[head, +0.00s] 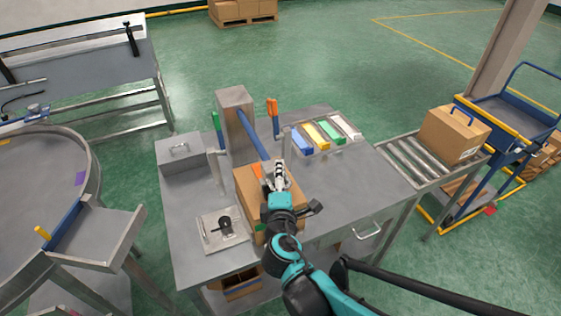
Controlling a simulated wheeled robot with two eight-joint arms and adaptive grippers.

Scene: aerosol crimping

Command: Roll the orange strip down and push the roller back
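A brown cardboard box (248,186) stands on the grey metal table, partly hidden behind my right arm. A small orange patch (258,170), perhaps the orange strip, shows on top of the box, just left of my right gripper. A blue bar (252,134) slants down from a grey post (234,118) toward the box; I cannot make out a roller at its lower end. My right gripper (279,170) is over the box by the bar's lower end. Its fingers are too small to tell open from shut, or whether they touch the bar. My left gripper is not in view.
A white plate with a black part (224,224) lies left of the box. Orange-handled (272,108) and green-handled (216,123) tools stand by the post. Coloured bins (325,132) are at the back right. A roller conveyor (415,160) with a carton (453,133) adjoins right.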

